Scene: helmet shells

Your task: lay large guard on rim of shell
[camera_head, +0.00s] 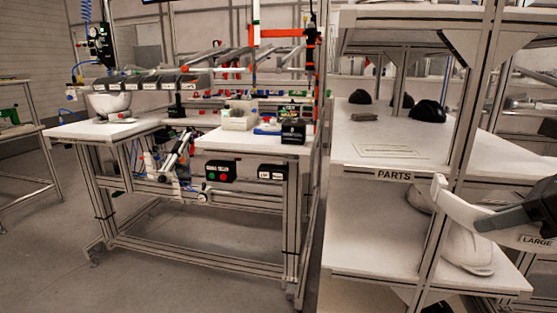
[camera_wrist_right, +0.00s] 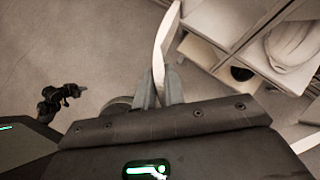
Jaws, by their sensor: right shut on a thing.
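My right gripper (camera_head: 482,218) is shut on a white curved guard (camera_head: 453,206), held in front of the shelf rack at the right. In the right wrist view the guard (camera_wrist_right: 161,45) stands up as a thin strip between the two fingers (camera_wrist_right: 159,92). A white bowl-like shell (camera_head: 108,102) sits on the left part of the workbench, beneath a black tool unit, far from the gripper. My left gripper is outside the head view; a dark jointed part at the left of the right wrist view (camera_wrist_right: 62,97) may be my left arm, too small to read.
The shelf rack (camera_head: 392,177), labelled PARTS, stands close at the right. White pieces (camera_head: 466,248) lie on its lower shelf near a LARGE label. Dark rounded pieces (camera_head: 428,111) lie on its upper shelf. The workbench (camera_head: 225,139) carries boxes and bins. Open floor (camera_head: 60,265) lies at left.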

